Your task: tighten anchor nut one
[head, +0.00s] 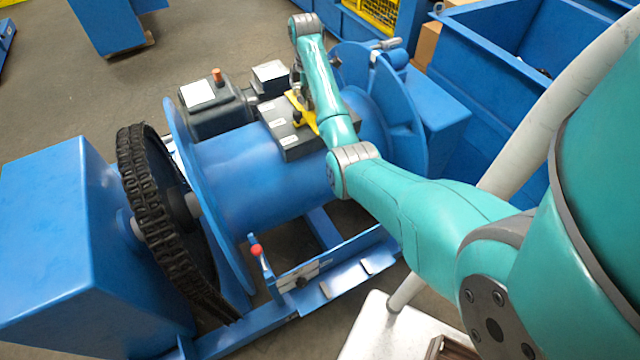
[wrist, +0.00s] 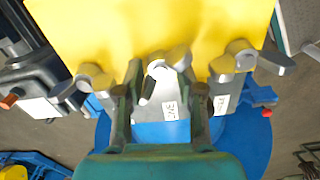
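In the wrist view my gripper (wrist: 161,88) has its two dark fingers apart. A grey winged nut (wrist: 158,72) shows between them, with gaps visible on both sides; I cannot tell their depth. Similar grey winged pieces sit to the left (wrist: 90,80) and right (wrist: 238,62), along the edge of a yellow plate (wrist: 150,25). White labels (wrist: 170,110) lie near them; I cannot read which is number one. In the head view the yellow part (head: 304,112) shows by a dark labelled block (head: 300,150) on the blue drum. My arm partly hides that spot.
The blue drum (head: 235,175) lies between flanges, with a black chain (head: 150,200) at left. A dark motor (head: 212,115) with an orange cap stands behind. A red-tipped lever (head: 257,250) rises in front. A blue bin (head: 490,90) stands at right.

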